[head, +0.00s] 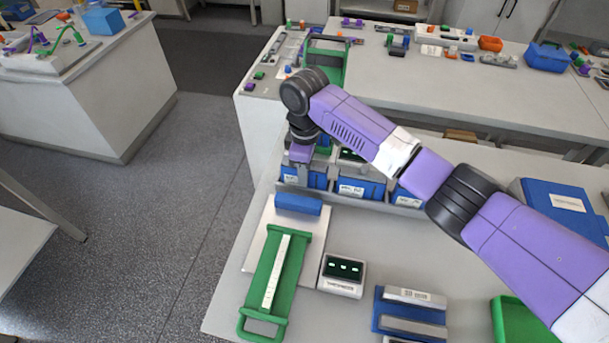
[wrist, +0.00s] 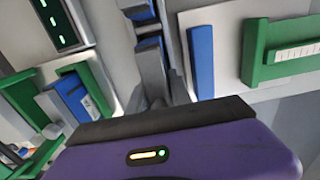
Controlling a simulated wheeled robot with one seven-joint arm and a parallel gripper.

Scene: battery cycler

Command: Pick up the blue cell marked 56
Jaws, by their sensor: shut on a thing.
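Several blue cells with white labels stand in a grey rack in the head view: a left one (head: 317,181), a middle one (head: 350,189) and a right one (head: 405,198). Their numbers are too small to read, so I cannot tell which is 56. My gripper (head: 301,157) points down at the left end of the rack, at the left cell. It is shut on a blue cell, mostly hidden by the gripper itself. In the wrist view, the purple gripper body fills the bottom, and the grey fingers (wrist: 165,85) reach up the picture.
In front of the rack lie a green tray (head: 251,318) with a pale strip, a small display box (head: 342,275) and a blue holder (head: 383,312) with grey bars. A blue block (head: 298,204) lies beside the rack. A green frame (head: 345,65) stands behind my arm.

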